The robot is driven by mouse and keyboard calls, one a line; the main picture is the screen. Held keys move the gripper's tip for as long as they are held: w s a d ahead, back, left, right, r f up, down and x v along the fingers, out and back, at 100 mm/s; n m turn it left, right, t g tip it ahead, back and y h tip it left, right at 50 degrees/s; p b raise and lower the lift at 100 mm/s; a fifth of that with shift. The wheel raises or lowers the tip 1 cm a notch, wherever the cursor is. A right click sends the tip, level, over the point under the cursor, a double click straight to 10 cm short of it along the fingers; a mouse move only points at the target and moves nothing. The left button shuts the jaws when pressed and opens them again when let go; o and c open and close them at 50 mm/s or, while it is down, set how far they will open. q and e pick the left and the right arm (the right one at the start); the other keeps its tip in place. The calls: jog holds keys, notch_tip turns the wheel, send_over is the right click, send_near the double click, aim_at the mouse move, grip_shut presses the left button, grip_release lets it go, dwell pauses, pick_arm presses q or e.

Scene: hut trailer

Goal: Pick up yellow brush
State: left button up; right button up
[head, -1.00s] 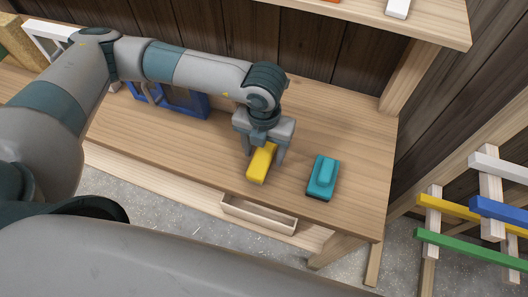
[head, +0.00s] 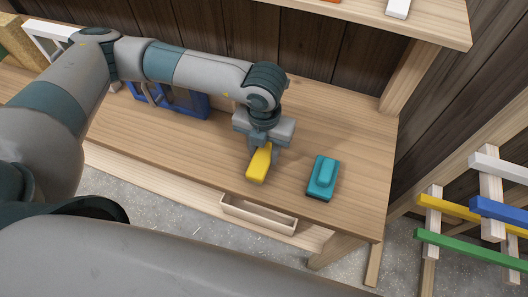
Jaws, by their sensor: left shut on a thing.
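The yellow brush (head: 259,164) is on or just above the wooden table, near its front edge; I cannot tell if it touches the top. My left gripper (head: 264,150) comes down over its far end and is shut on it. The fingers and the gripper body hide part of the brush's far end. My right gripper does not show in the head view.
A teal brush (head: 322,177) lies on the table (head: 215,150) just right of the yellow one. Blue frames (head: 190,104) stand at the back left. An open drawer (head: 259,213) juts out below the front edge. A rack with coloured bars (head: 470,247) stands at the right.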

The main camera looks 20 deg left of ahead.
aim_at(265, 151)
pick_arm(q)
jog(key=shift+r, duration=0.15)
notch_tip(265, 151, up, 4)
jog(key=shift+f+b, duration=0.25)
jog(key=shift+b, duration=0.95)
jog(key=s+d+r+p, duration=0.3)
jog(key=s+d+r, duration=0.2)
jog(key=s, duration=0.5)
jog(key=shift+s+r, duration=0.25)
jog(key=shift+r, duration=0.85)
jog(key=shift+d, duration=0.1)
jog(key=o, duration=0.5)
jog(key=c, duration=0.3)
